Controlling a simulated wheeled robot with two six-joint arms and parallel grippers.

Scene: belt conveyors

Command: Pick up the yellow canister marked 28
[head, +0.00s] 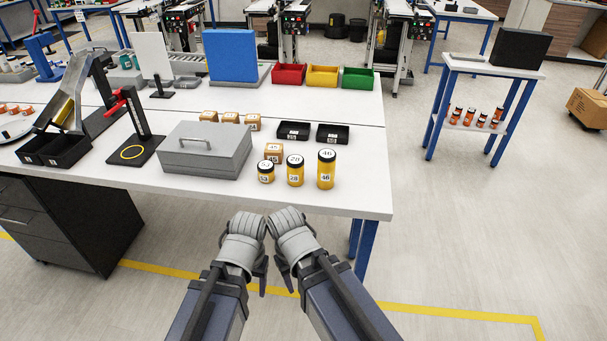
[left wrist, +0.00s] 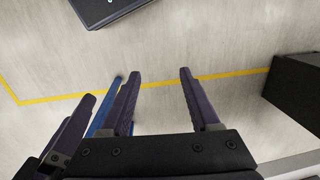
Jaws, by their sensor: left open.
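The yellow canister marked 28 (head: 295,170) stands upright on the white table near its front edge, with a white label and a white marked lid. It stands between a shorter yellow canister marked 53 (head: 265,172) and a taller one marked 46 (head: 326,170). My left gripper (head: 257,272) hangs in front of the table edge, short of the canisters. In the left wrist view its fingers (left wrist: 158,82) are apart, with only floor between them. My right gripper (head: 284,270) hangs close beside it; its opening is unclear.
A box marked 45 (head: 273,152) stands just behind the canisters, with two black trays (head: 293,131) further back. A grey metal case (head: 205,150) stands to the left. The table's front right corner (head: 370,200) is clear. A blue table leg (head: 366,245) is below.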

